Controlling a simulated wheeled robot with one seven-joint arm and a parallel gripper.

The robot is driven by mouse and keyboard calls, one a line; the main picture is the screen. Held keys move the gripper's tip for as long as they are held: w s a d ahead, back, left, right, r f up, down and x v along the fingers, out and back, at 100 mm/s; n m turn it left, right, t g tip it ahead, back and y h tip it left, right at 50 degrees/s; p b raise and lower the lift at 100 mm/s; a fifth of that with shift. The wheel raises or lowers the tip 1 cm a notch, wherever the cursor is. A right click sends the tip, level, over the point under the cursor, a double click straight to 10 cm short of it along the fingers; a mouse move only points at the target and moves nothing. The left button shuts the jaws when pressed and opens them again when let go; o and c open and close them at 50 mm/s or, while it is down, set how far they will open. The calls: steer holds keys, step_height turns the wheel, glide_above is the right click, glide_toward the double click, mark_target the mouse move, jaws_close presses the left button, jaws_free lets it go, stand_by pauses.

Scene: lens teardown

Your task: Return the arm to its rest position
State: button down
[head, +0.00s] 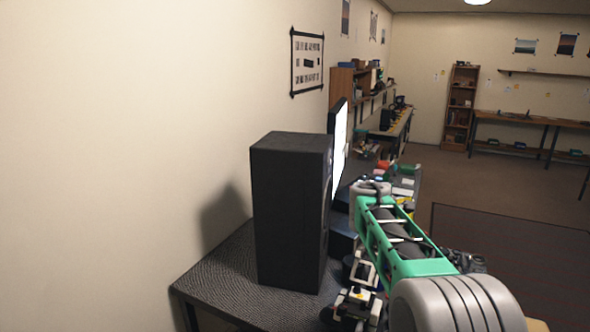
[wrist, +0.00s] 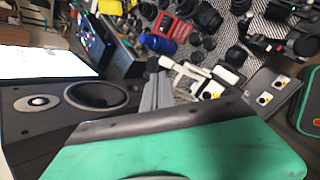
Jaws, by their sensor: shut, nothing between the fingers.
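My arm (head: 405,240), green with grey joints, reaches from the lower right over the workbench in the head view. My gripper (wrist: 157,88) shows in the wrist view as two grey fingers close together, beyond my green and black casing. It is shut and holds nothing. The fingers point toward the cluttered bench top, beside pale parts with yellow dots. I cannot tell whether they touch anything. In the head view I cannot make out the fingertips clearly.
A black speaker (head: 290,210) stands on the dark patterned bench (head: 215,270), left of my arm; its cone (wrist: 97,94) shows in the wrist view. A lit monitor (head: 339,150) stands behind it. A blue cylinder (wrist: 160,44), red item (wrist: 173,26) and several lenses crowd the bench. Open floor lies right.

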steer(key=s+a+f+m+g+y, duration=0.1)
steer(key=s+a+f+m+g, duration=0.2)
steer(key=s+f+m, duration=0.45)
steer(key=s+a+f+m+g+y, duration=0.1)
steer(key=s+a+f+m+g, duration=0.1)
steer(key=s+f+m, duration=0.6)
steer(key=s+a+m+y+b, duration=0.1)
steer(key=s+a+m, duration=0.15)
steer(key=s, duration=0.75)
steer(key=s+a+m+y+b, duration=0.1)
steer(key=s+a+m, duration=0.15)
steer(key=s, duration=0.85)
step_height(320, 180, up, 7)
steer(key=t+b, duration=0.1)
steer(key=t, duration=0.1)
steer(key=shift+w+a, duration=0.15)
steer(key=shift+w, duration=0.3)
